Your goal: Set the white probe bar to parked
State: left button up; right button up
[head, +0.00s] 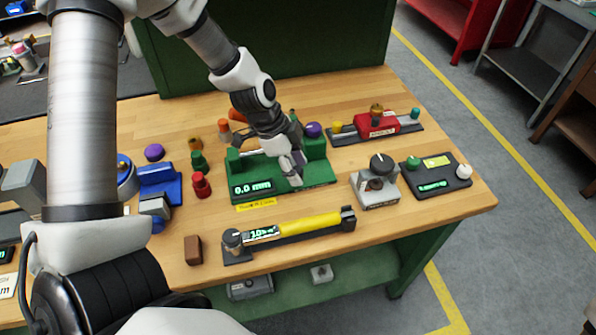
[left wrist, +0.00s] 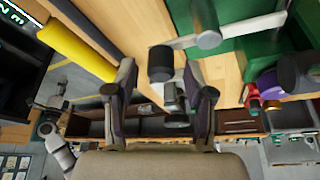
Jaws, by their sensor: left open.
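A green gauge fixture (head: 325,180) with a lit display reading 0.0 mm stands mid-bench. A pale bar (head: 250,152), probably the white probe bar, shows partly behind my left gripper, between the fixture's green blocks. In the left wrist view a pale bar (left wrist: 242,27) with a grey cylindrical knob (left wrist: 207,28) crosses beside the green surface, at the top right, beyond the fingertips. My left gripper (head: 293,168) is over the fixture, fingers pointing down. It is open in the left wrist view (left wrist: 160,75), with nothing gripped. My right gripper is not in view.
A yellow-barrelled tool (head: 310,223) lies in front of the fixture. A grey dial unit (head: 377,198) and a black panel (head: 440,180) stand right. A red slide unit (head: 376,126) is behind. Red (head: 201,185) and green pegs and a blue fixture (head: 160,182) stand left.

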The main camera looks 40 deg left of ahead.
pick_arm(q)
jog(key=shift+w+f, duration=0.35)
jog(key=shift+f, duration=0.25)
jog(key=shift+s+r, duration=0.2)
jog(key=shift+s, duration=0.1)
jog(key=shift+d, duration=0.1)
grip_shut()
